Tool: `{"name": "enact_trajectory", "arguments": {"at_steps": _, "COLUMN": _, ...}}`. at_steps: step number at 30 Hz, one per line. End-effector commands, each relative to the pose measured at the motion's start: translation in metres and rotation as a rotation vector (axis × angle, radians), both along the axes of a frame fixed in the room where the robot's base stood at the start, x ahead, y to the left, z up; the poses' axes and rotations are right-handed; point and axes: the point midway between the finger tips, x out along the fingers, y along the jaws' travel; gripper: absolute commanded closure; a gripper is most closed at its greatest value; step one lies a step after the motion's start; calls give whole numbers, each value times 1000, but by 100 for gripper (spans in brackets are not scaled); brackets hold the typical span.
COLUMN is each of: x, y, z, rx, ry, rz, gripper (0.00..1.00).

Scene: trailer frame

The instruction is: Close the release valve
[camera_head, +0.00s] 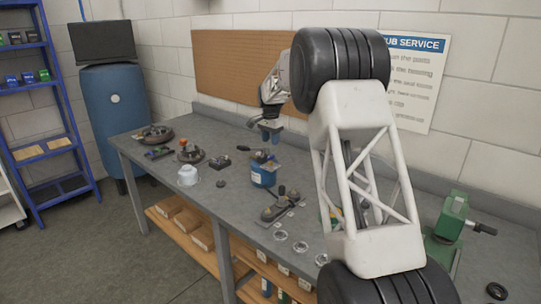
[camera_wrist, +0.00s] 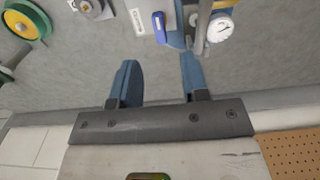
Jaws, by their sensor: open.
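My gripper (camera_head: 268,132) is above the far part of the workbench, beyond the blue container-like unit (camera_head: 263,174). In the wrist view, my gripper (camera_wrist: 157,66) has its two blue fingers well apart, with bare grey benchtop between them. Ahead of the fingers is a small blue lever-like part (camera_wrist: 159,27) beside a white label (camera_wrist: 137,22). A round white gauge (camera_wrist: 219,27) is to its right. The lever-like part may be the release valve; I cannot tell its setting. The fingers appear apart from it.
The workbench (camera_head: 215,138) holds a white cup-like object (camera_head: 188,176), a dark flat tool (camera_head: 280,206) and several round parts. A green vise-like device (camera_head: 452,218) is at the right. A brown pegboard (camera_head: 235,62) is on the wall behind. My arm hides part of the bench.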

Motion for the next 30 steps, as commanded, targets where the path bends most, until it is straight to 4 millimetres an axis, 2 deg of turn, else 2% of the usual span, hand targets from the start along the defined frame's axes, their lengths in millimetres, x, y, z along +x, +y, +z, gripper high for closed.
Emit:
{"name": "enact_trajectory", "arguments": {"at_steps": 18, "x": 0, "y": 0, "z": -65, "rx": -1, "ry": 1, "rz": 0, "gripper": 58}}
{"name": "enact_trajectory", "arguments": {"at_steps": 30, "x": 0, "y": 0, "z": -72, "rx": 0, "ry": 0, "rz": 0, "gripper": 58}}
